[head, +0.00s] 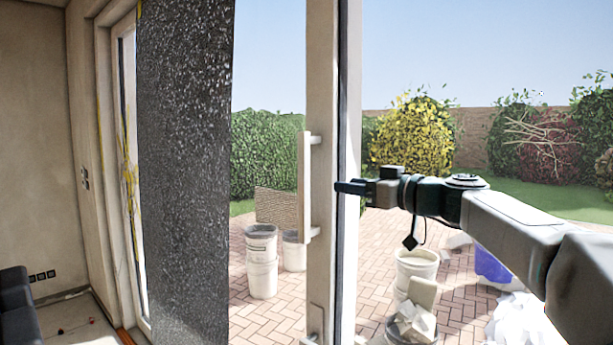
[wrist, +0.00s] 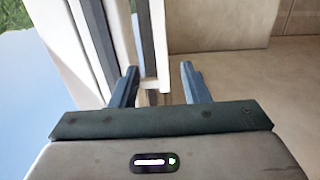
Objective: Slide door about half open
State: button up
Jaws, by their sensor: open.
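The sliding door's pale upright frame (head: 320,110) stands near the middle of the head view. A long vertical bar handle (head: 304,187) is fixed on it. My gripper (head: 340,187) comes in from the right at about mid-handle height, its fingers pointing left at the frame. In the wrist view my gripper (wrist: 160,75) is open. A pale upright bar, seemingly the handle (wrist: 158,40), shows between the two fingers, and the door frame (wrist: 75,45) runs along the left. I cannot tell whether the fingers touch the bar. How far open the door stands is unclear.
A dark speckled panel (head: 185,160) stands left of the door frame. White buckets (head: 262,260) stand outside on brick paving. A rubble bucket (head: 412,325) and a blue container (head: 492,263) are at the right. A dark sofa (head: 18,310) is at the lower left.

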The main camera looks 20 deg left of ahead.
aim_at(308, 177)
jog(key=p+x, duration=0.6)
jog(key=x, duration=0.6)
jog(key=shift+a+r+p, duration=0.2)
jog(key=shift+a+p, duration=0.15)
jog(key=shift+p, duration=0.05)
jog(key=shift+w+a+f, duration=0.1)
jog(key=shift+w+a, duration=0.15)
jog(key=shift+a, duration=0.25)
grip_shut()
